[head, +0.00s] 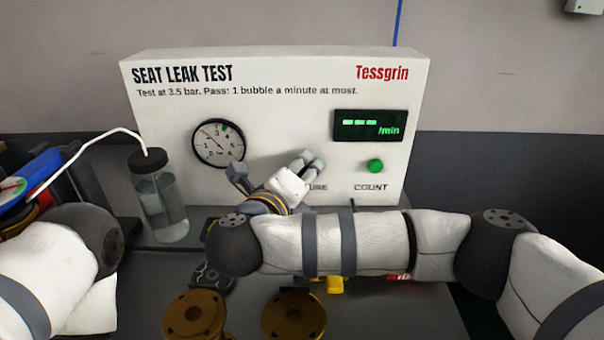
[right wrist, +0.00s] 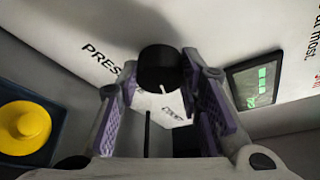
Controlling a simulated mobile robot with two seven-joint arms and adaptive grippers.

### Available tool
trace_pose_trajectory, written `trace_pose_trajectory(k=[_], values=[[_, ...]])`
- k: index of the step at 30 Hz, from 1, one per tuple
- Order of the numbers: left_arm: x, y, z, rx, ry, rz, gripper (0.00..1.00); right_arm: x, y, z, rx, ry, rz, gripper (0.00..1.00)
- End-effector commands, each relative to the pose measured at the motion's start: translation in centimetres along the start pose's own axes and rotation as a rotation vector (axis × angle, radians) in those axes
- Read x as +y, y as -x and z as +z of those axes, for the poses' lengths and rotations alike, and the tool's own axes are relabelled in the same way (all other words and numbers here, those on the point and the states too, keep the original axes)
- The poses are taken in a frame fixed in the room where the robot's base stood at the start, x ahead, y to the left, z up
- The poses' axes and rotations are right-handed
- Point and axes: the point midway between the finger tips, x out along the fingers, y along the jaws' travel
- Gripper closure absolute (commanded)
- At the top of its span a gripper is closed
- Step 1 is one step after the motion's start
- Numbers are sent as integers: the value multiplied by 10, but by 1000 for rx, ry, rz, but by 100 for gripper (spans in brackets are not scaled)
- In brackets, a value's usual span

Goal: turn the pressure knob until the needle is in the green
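The pressure knob (right wrist: 160,66) is a black cylinder on the white test panel, in the right wrist view. My right gripper (right wrist: 160,62) has its two purple-padded fingers apart, with the knob between or just past their tips; I cannot tell whether they touch it. In the head view my right gripper (head: 306,162) is at the panel and hides the knob and part of its label. The round gauge (head: 218,143) has a small green band at the upper right; its thin needle seems to point to the upper left, outside the green. My left gripper is out of view.
The panel (head: 270,120) also has a green display (head: 370,125) and a green count button (head: 375,166). A bottle (head: 160,200) with a white tube stands left of the gauge. Brown flanged parts (head: 194,316) lie in front. My right forearm crosses above the bench.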

Motion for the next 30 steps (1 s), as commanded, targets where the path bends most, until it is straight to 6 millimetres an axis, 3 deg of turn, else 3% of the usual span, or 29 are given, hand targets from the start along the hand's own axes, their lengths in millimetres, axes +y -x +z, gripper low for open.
trace_pose_trajectory(k=[14,30], values=[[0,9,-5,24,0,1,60,-4,0,1,-1,-117,44,94],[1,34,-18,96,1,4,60,-5,0,1,-2,-571,233,94]])
